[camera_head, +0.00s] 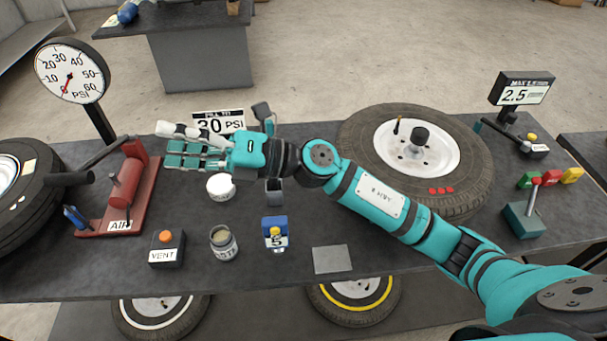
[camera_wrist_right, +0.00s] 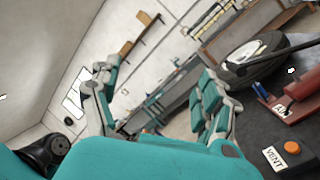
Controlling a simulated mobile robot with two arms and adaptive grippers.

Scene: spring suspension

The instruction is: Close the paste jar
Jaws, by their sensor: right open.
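The paste jar (camera_head: 224,246) stands upright on the dark bench, left of centre, with its top open and pale paste showing inside. A white round piece (camera_head: 220,187), which looks like its lid, lies apart from the jar, farther back on the bench. My right gripper (camera_head: 178,148) is open and empty, above the bench behind the white piece and pointing left. Its spread fingers also show in the right wrist view (camera_wrist_right: 160,95). My left gripper is not in view.
A black box with an orange VENT button (camera_head: 167,249) stands left of the jar, and a blue gauge block (camera_head: 275,234) stands right of it. A red air pump (camera_head: 125,190) is at the left. A large tire (camera_head: 360,150) lies at the right. A grey square (camera_head: 332,259) is bare.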

